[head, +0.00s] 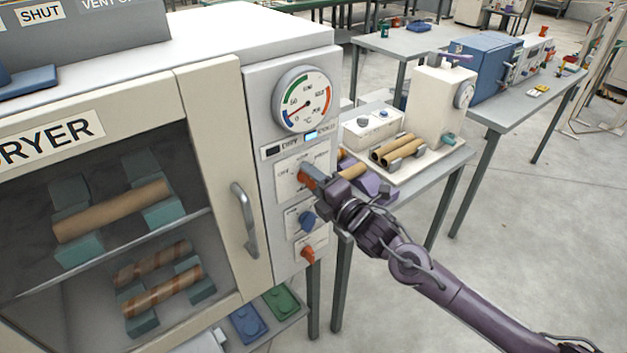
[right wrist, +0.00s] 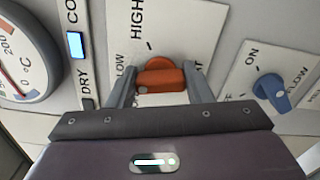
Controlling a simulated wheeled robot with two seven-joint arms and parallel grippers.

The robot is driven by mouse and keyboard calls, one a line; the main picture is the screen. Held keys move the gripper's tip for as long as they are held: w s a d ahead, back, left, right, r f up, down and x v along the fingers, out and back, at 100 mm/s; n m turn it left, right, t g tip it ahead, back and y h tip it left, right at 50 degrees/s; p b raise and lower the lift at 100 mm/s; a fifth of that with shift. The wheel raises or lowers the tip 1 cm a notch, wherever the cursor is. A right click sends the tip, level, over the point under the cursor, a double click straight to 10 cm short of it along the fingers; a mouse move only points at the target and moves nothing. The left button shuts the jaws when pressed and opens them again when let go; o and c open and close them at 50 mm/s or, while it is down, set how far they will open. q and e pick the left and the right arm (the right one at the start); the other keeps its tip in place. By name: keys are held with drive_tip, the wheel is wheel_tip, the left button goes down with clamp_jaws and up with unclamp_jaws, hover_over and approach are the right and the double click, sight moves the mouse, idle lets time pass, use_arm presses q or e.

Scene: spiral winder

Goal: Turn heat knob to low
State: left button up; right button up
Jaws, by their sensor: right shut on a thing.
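The orange heat knob (head: 306,172) is the top knob on the dryer's control panel (head: 285,190). In the right wrist view, its orange grip bar (right wrist: 160,80) lies across the picture between the two fingers, on a white plate marked HIGH and LOW; the rest of the lettering is partly hidden. My right gripper (head: 311,178) is shut on this knob, one finger at each end of the bar in the wrist view (right wrist: 160,84). The exact setting that the knob points to is hard to tell. My left gripper is not in view.
A blue knob (head: 308,219), marked ON in the wrist view (right wrist: 272,89), and a lower orange knob (head: 307,254) sit below. A round temperature gauge (head: 303,100) and a lit blue lamp (head: 311,135) are above. The door handle (head: 244,219) stands out at left.

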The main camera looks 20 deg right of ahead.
drive_tip(key=shift+m, duration=1.2)
drive_tip(key=shift+f, duration=0.1)
drive_tip(key=o, duration=1)
drive_tip(key=shift+d, duration=0.1)
drive_tip(key=shift+b+v, duration=1.3)
drive_tip(key=shift+v, duration=2.6)
